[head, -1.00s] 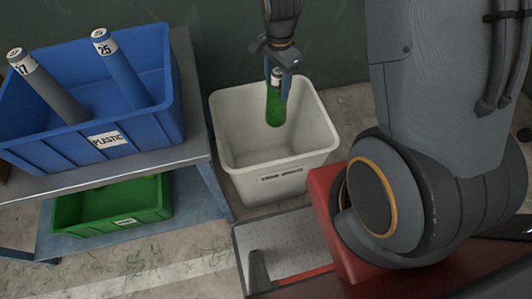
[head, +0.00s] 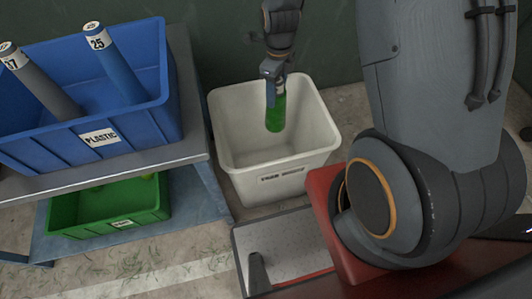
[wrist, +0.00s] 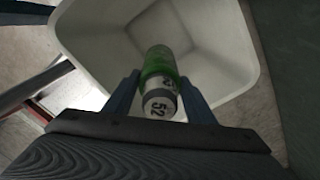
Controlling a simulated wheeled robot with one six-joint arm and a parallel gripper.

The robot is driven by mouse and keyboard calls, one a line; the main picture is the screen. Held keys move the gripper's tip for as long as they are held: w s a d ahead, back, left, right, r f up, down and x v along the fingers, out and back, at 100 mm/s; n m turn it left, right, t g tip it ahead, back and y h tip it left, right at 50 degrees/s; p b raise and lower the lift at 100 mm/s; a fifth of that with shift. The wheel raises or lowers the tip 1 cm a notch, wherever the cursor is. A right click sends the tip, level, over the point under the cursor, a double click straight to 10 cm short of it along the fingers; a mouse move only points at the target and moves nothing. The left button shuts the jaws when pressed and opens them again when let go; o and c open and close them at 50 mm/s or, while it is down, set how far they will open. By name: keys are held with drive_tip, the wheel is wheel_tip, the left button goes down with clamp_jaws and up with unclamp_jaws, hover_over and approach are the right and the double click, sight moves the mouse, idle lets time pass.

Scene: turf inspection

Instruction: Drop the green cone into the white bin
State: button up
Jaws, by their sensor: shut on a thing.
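The green cone (head: 275,113) is a slim green piece with a white band; in the wrist view (wrist: 159,66) its white end carries the number 52. My gripper (head: 276,78) is shut on its banded upper end; in the wrist view the two blue fingers (wrist: 160,95) stand on either side of it. The cone hangs roughly upright over the opening of the white bin (head: 283,162), its lower end appearing within the rim. The bin stands on the floor and also fills much of the wrist view (wrist: 222,60). Its label is too small to read surely.
A blue crate (head: 60,150) labelled PLASTIC, holding a grey piece (head: 40,82) and a blue piece (head: 116,65), stands on a metal bench left of the bin. A green crate (head: 100,208) sits on the lower shelf. A dark green wall (head: 225,40) is behind.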

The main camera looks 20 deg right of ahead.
sight(277, 85)
wheel_tip(277, 85, down, 5)
drive_tip(key=b, duration=0.3)
drive_tip(key=shift+r+b, duration=0.15)
drive_tip(key=shift+b, duration=0.25)
drive_tip(key=o, duration=1.6)
drive_tip(key=shift+c, duration=0.2)
drive_tip(key=shift+r, duration=3.9)
drive_tip(key=shift+r+p, duration=0.1)
drive_tip(key=shift+p, duration=0.2)
drive_tip(key=s+r+n+p, duration=0.7)
drive_tip(key=s+r+n, duration=1)
drive_tip(key=n, duration=0.9)
wheel_tip(277, 85, up, 2)
drive_tip(key=shift+s+r+n, duration=0.15)
drive_tip(key=shift+r+n, duration=0.05)
drive_tip(key=shift+n, duration=0.1)
